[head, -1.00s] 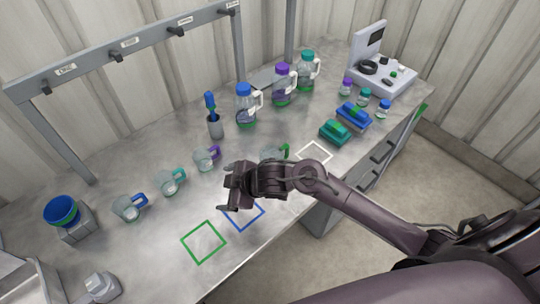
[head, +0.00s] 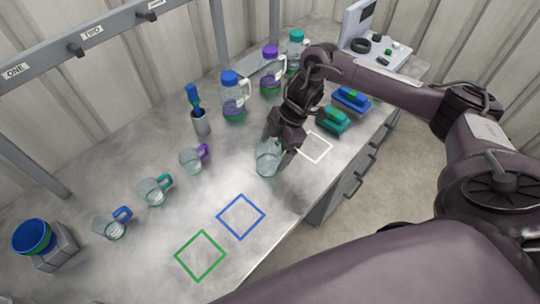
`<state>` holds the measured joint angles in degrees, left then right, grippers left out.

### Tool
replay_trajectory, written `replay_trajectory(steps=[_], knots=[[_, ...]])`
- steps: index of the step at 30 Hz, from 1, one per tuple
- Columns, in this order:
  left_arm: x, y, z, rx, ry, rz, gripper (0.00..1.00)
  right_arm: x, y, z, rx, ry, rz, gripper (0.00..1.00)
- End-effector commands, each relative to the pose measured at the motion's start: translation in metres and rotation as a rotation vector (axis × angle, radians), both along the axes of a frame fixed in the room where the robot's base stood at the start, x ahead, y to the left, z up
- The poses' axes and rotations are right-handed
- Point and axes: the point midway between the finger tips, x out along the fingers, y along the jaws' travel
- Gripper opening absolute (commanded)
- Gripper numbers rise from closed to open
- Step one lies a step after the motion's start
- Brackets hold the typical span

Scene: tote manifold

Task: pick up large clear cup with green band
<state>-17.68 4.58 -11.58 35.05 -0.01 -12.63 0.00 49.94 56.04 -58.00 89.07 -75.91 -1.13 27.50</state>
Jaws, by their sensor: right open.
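A clear cup (head: 267,160) stands upright on the metal table, near its front edge. My right gripper (head: 282,150) is open, pointing down at the cup's right side. Its fingers overlap the cup's right part and hide the handle there; I cannot tell whether they touch it. A green band on the cup cannot be made out. Other clear cups stand to the left: one with a purple handle (head: 192,160), one with a teal handle (head: 152,191) and one with a blue handle (head: 110,226). My left gripper is not in view.
Teal (head: 332,122) and blue (head: 350,101) boxes lie to the right. Blue (head: 240,217) and green (head: 200,256) square outlines mark clear table in front.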

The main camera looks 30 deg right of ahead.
Motion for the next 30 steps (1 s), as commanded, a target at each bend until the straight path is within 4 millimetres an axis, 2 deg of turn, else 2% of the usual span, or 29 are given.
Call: replay_trajectory(steps=[3, 9, 16, 28, 30], knots=[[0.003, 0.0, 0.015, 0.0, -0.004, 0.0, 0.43, 0.002, 0.008, -0.013, -0.001, 0.003, 0.0, 0.87], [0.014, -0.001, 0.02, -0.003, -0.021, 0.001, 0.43, 0.003, 0.016, -0.036, -0.001, 0.002, 0.0, 0.87], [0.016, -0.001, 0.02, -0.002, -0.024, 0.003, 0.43, 0.003, 0.017, -0.039, -0.001, 0.001, 0.0, 0.87], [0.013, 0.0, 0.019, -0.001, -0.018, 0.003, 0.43, 0.003, 0.016, -0.038, -0.001, 0.0, 0.0, 0.36], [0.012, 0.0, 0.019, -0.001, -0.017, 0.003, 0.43, 0.004, 0.017, -0.038, -0.001, 0.0, 0.0, 0.36]])
